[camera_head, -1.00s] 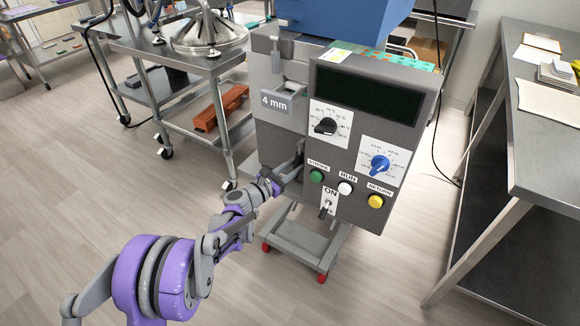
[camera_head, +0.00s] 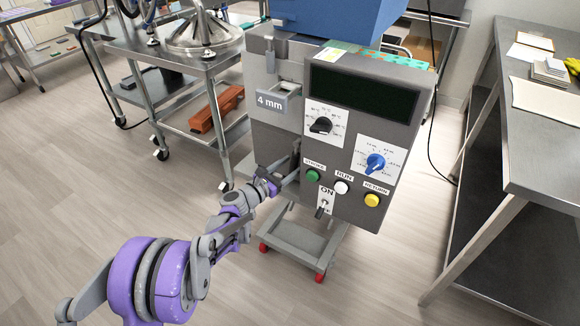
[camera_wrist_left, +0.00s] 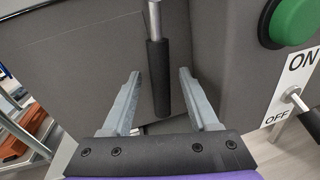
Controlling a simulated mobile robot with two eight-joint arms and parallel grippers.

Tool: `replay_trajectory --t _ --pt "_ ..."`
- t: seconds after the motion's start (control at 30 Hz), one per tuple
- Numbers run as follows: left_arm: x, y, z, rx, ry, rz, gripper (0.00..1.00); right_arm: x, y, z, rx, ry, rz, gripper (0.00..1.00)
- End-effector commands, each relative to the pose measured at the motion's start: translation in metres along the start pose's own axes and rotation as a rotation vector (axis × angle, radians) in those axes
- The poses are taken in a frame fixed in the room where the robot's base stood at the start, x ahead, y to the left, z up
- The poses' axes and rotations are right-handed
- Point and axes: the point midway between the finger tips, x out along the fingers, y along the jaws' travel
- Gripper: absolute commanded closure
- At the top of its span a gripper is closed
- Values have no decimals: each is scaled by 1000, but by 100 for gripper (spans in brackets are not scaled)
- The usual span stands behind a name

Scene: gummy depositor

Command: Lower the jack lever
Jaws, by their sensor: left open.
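The jack lever (camera_wrist_left: 158,75) is a thin metal rod with a black grip. It hangs down beside the grey depositor body in the left wrist view. My left gripper (camera_wrist_left: 158,92) is open, with one finger on each side of the black grip and a visible gap to both. In the head view my left gripper (camera_head: 284,180) is at the lower left side of the depositor (camera_head: 275,135), left of the green button. I cannot make out the lever clearly there. My right gripper is not in view.
The control panel holds a green button (camera_head: 313,176), a white button (camera_head: 342,187), a yellow button (camera_head: 372,200) and an ON switch (camera_head: 321,209). A steel cart (camera_head: 200,65) stands at left, a steel table (camera_head: 545,140) at right. Open floor lies in front.

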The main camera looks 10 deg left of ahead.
Motion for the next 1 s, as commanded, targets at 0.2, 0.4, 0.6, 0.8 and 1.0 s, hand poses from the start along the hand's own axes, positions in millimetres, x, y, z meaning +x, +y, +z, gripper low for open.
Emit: replay_trajectory --t 0.2,0.4,0.6,0.8,1.0 --pt "-24 1 0 1 1 3 40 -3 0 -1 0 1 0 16" --pt "-66 1 1 1 0 3 40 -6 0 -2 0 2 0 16" --pt "-97 1 0 -1 0 2 40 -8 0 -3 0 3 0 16" --pt "-108 0 0 -1 0 0 40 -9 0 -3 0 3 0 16" --pt "-108 0 0 -1 0 0 40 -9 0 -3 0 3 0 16"
